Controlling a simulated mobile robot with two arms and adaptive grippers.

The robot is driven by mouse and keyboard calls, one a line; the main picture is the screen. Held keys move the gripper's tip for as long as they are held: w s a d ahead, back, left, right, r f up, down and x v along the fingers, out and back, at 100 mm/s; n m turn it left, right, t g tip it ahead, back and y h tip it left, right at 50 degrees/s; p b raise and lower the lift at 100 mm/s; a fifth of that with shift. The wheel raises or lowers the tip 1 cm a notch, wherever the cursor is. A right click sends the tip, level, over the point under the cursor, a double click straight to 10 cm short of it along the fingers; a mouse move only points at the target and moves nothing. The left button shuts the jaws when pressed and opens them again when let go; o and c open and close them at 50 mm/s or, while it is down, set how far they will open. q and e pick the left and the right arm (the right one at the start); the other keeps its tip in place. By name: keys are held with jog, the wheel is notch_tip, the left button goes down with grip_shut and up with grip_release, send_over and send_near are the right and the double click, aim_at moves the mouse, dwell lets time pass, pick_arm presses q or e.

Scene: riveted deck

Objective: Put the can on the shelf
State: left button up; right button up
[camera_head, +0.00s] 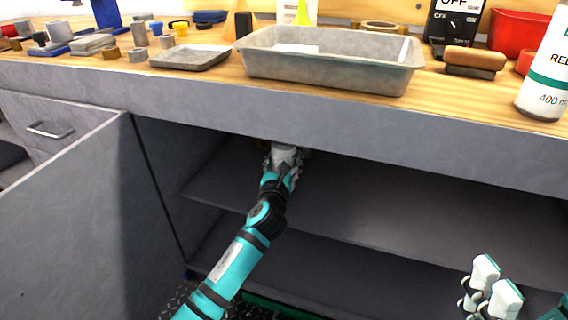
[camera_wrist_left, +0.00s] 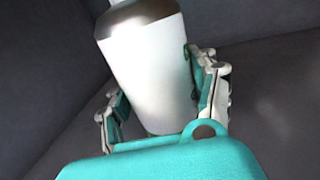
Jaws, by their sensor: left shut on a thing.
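The can (camera_wrist_left: 150,75) is white with a brownish shoulder and a pale top, and it fills the middle of the left wrist view. My left gripper (camera_wrist_left: 165,110) is shut around its sides. In the head view, my left gripper (camera_head: 283,168) reaches into the open cabinet, under the counter edge. Only a small white part of the can (camera_head: 287,151) shows there; the counter hides its top. The can is over the upper shelf (camera_head: 400,205); I cannot tell whether it touches it. My right gripper (camera_head: 492,285) is at the lower right, its fingers apart and empty.
A cabinet door (camera_head: 70,220) stands open at the left. A lower shelf (camera_head: 330,275) lies beneath. The counter (camera_head: 130,80) above holds a grey tray (camera_head: 330,75), a white bottle (camera_head: 545,80) and several small parts. The upper shelf right of my left gripper is clear.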

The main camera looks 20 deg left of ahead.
pick_arm(q)
jog(key=o, duration=1.5)
jog(key=shift+f, duration=0.1)
